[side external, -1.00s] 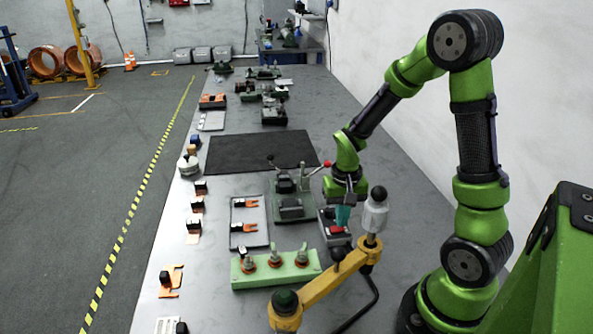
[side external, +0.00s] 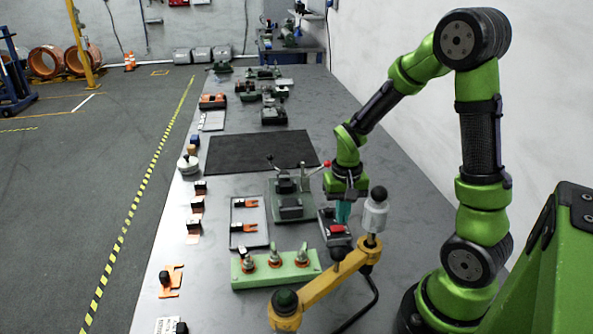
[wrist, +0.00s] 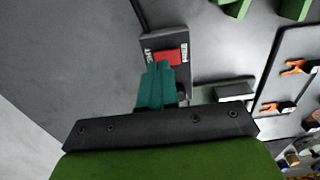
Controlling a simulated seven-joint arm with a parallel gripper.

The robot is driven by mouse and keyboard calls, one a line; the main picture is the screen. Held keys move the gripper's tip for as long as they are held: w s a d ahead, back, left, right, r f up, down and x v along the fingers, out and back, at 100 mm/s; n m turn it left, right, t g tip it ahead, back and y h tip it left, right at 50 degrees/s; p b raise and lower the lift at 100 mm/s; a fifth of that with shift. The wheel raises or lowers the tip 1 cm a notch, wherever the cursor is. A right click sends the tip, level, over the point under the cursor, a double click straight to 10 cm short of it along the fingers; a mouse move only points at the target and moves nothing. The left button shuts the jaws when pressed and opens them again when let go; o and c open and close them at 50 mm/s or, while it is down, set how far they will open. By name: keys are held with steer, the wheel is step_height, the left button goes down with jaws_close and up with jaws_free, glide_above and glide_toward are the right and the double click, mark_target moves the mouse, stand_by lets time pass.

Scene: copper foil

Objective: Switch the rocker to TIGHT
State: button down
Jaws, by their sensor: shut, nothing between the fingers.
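The red rocker (wrist: 167,57) sits on a dark box with pale lettering at both ends; the lettering is too small to read. In the side external view the rocker (side external: 337,229) is on the box (side external: 329,217) just below my gripper. My gripper (wrist: 158,66) has teal fingers, shut together with nothing between them. In the wrist view the fingertips overlap the near left edge of the rocker; I cannot tell whether they touch it. In the side external view my gripper (side external: 343,222) points down over the box, beside the white cylinder.
A yellow arm-like fixture (side external: 320,285) with a white cylinder (side external: 374,215) stands close on the right and front. A green block with several knobs (side external: 300,270) lies in front. A lever device (side external: 290,205) stands left. A black mat (side external: 262,152) lies behind.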

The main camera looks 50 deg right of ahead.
mark_target(341, 227)
step_height(341, 227, up, 5)
stand_by(0.6)
steer(key=shift+r, duration=0.1)
steer(key=s+a+r+n+t+y, duration=0.1)
steer(key=s+a+r+n+t, duration=0.1)
steer(key=a+r, duration=0.5)
steer(key=s+a+r+n+t+y, duration=0.1)
steer(key=s+a+r+n+t, duration=0.2)
steer(key=a+r+t, duration=0.2)
steer(key=shift+s+a+r, duration=0.2)
steer(key=shift+a+r, duration=0.7)
steer(key=shift+a, duration=0.1)
